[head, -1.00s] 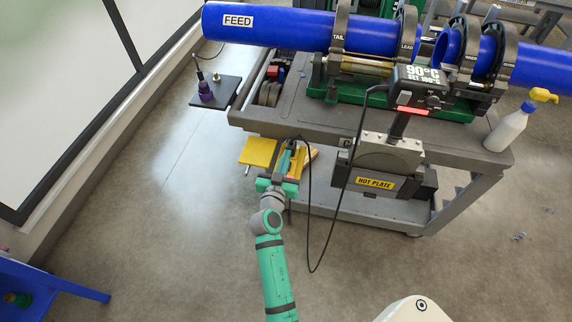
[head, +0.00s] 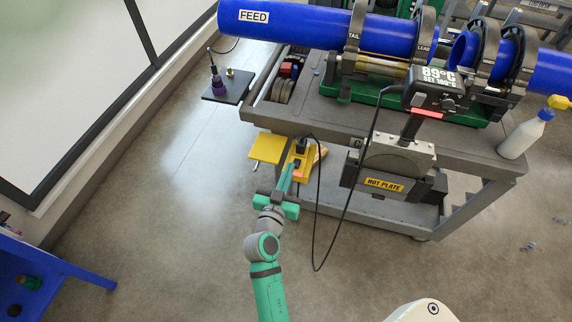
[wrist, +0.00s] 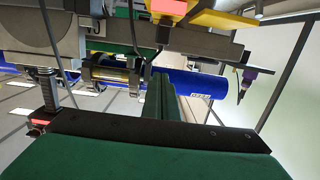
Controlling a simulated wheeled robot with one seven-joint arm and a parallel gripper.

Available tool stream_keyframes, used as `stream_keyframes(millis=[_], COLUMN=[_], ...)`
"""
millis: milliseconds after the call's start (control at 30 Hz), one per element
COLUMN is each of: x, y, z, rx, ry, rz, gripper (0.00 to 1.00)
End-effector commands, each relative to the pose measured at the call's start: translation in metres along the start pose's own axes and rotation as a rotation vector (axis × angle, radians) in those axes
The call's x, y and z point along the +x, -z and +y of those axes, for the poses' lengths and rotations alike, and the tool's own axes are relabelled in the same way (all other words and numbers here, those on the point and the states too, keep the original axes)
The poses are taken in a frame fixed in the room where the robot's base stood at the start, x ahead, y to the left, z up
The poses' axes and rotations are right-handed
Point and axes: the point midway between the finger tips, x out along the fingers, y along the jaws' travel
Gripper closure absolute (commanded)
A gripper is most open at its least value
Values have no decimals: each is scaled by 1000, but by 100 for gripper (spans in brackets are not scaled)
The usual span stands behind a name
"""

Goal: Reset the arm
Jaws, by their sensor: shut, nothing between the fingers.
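My gripper (head: 288,166) hangs low in front of the cart's left end, its green fingers closed together with nothing between them. In the wrist view the closed fingers (wrist: 162,92) point up toward the cart, and the dark green gripper body fills the bottom. In the head view the fingertips overlap the front of a yellow socket box (head: 307,172) with a red part and a black plug at its top. I cannot tell whether they touch it. My arm reaches up from the bottom of the head view.
The grey cart (head: 470,156) carries the blue FEED pipe (head: 310,26) in clamps. The hot plate unit (head: 384,184) hangs at its front, its display reading 89°C. A black cable (head: 315,225) loops down beside my gripper. A yellow plate (head: 267,148) is left. Floor nearer me is clear.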

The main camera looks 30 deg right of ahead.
Motion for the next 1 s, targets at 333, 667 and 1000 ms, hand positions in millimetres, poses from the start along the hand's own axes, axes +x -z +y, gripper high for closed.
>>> stream_keyframes(millis=[333,667,1000], x=[-8,-119,-254], y=[-8,-75,-104], z=[-4,-42,-42], rx=[-3,-55,-92], ry=[21,287,555], rz=[-12,-113,-165], gripper=[100,100,100])
